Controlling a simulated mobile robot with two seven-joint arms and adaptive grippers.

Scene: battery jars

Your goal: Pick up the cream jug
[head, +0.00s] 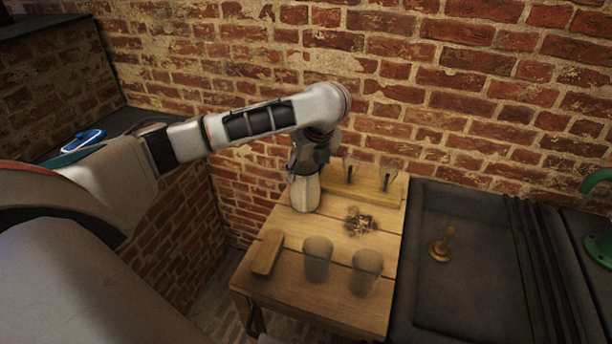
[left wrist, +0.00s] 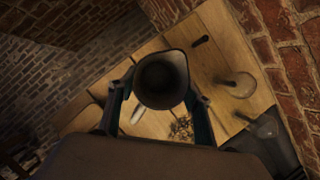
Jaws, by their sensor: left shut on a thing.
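The cream jug (head: 305,193) stands near the back left of the wooden table (head: 300,298). It looks upright, and I cannot tell whether its base touches the table. My left gripper (head: 307,165) comes down on it from above and is shut on its upper part. In the left wrist view the jug's open round mouth (left wrist: 161,80) faces the camera, between the two fingers of my left gripper (left wrist: 160,100). The inside of the jug is dark. The right gripper is not in view.
Two glass jars (head: 318,259) (head: 366,272) stand at the table's front. A wooden block (head: 267,252) lies at the left edge. A pile of small brown bits (head: 360,222) lies mid-table. A wooden rack (head: 362,189) with glass bulbs is behind. A dark sink (head: 470,290) adjoins right.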

